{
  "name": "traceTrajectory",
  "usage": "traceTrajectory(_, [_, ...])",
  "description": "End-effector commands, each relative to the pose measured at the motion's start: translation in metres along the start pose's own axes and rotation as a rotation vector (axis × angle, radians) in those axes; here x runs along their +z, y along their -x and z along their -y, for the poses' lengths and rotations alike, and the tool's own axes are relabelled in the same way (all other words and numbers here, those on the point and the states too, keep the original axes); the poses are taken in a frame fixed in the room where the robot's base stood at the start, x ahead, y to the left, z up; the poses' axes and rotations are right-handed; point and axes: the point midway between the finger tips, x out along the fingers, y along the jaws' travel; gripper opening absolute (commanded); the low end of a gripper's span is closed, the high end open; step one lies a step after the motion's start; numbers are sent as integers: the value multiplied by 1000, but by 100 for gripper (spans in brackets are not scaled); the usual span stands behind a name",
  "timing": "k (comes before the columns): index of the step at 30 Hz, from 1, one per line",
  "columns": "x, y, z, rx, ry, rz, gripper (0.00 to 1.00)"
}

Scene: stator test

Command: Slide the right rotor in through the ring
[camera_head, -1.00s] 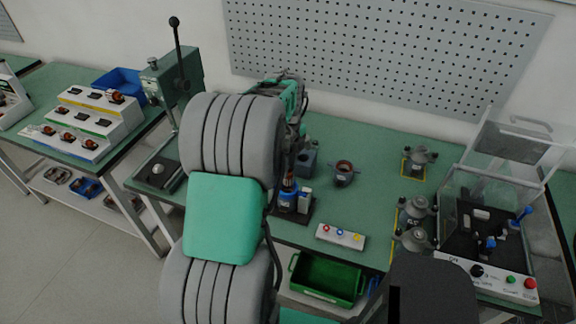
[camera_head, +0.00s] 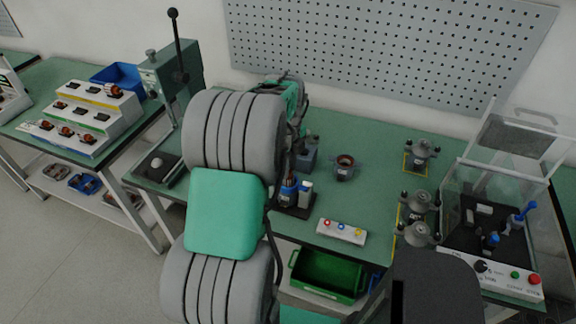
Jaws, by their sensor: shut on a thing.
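The ring (camera_head: 345,161), a small grey housing with a copper-coloured inside, stands upright on the green bench, right of my arm. My arm rises in the middle of the picture, and its green and dark far end (camera_head: 294,92) reaches over the back of the bench. My gripper's fingers and anything in them are hidden behind the thick grey arm links. No rotor can be made out at the ring. Small copper-coloured parts, which look like rotors, lie on the white stepped rack (camera_head: 97,112) on the left table.
A dark tray with blue containers (camera_head: 289,190) stands close to my arm, and a white button bar (camera_head: 341,232) lies in front. Grey housings (camera_head: 420,152) stand to the right, near a clear-walled test station (camera_head: 500,225). A lever press (camera_head: 165,85) stands left. Bench behind the ring is clear.

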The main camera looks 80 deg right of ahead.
Motion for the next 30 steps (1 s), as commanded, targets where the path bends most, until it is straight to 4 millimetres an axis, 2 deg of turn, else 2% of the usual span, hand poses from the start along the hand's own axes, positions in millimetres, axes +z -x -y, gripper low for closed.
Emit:
traceTrajectory(5, [0, 0, 0, -1, 0, 1, 0])
traceTrajectory(17, [0, -19, 0, -1, 0, 0, 0])
traceTrajectory(24, [0, -19, 0, -1, 0, 1, 0])
traceTrajectory(25, [0, -19, 0, -1, 0, 1, 23])
traceTrajectory(30, [0, -19, 0, -1, 0, 0, 37])
